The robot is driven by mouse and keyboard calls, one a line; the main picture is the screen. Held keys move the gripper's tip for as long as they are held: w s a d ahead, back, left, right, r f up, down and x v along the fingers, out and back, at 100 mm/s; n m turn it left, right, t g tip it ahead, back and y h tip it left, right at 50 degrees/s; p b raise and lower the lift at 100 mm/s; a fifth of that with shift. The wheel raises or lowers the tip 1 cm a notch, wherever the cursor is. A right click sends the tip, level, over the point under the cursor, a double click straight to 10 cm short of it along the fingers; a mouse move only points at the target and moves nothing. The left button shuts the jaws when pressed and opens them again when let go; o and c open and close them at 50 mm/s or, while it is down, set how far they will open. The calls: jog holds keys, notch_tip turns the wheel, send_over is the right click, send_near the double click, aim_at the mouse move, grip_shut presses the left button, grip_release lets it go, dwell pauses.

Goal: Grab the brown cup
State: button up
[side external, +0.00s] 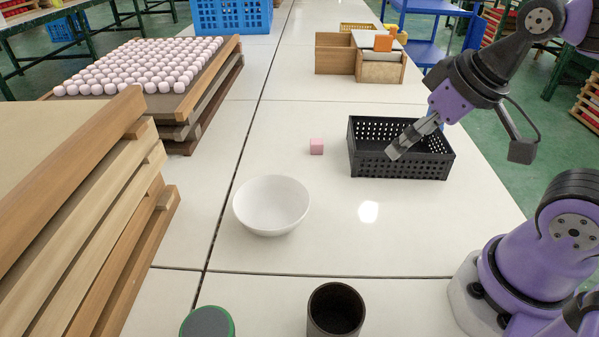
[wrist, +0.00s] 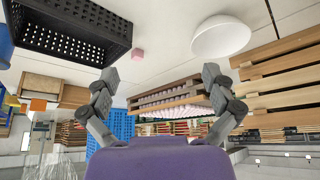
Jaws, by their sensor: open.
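A dark brown, nearly black cup (side external: 336,312) stands upright at the front edge of the side view, its bottom cut off by the frame. It does not show in the wrist view. My gripper (side external: 398,146) is at the black crate, far behind and to the right of the cup, and appears empty. In the wrist view my gripper's two fingers (wrist: 160,78) are spread wide with nothing between them.
A green-rimmed container (side external: 208,322) stands left of the cup. A white bowl (side external: 271,204), a pink cube (side external: 316,146) and a black perforated crate (side external: 402,168) are farther back. Stacked wooden trays (side external: 95,215) line the left. The white table between cup and crate is clear.

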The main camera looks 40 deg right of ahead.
jog(key=n+g, duration=0.5)
jog(key=n, duration=2.5)
send_over(334, 322)
notch_tip(334, 322, down, 5)
jog(key=shift+n+g, duration=0.3)
jog(key=shift+n, duration=0.4)
jog(key=f, duration=0.3)
jog(key=a+f, duration=0.1)
jog(key=shift+s+f, duration=0.3)
jog(key=shift+f, duration=0.1)
notch_tip(334, 322, down, 6)
jog(key=shift+s+a+f, duration=0.1)
jog(key=shift+a+f, duration=0.05)
jog(key=c, duration=1)
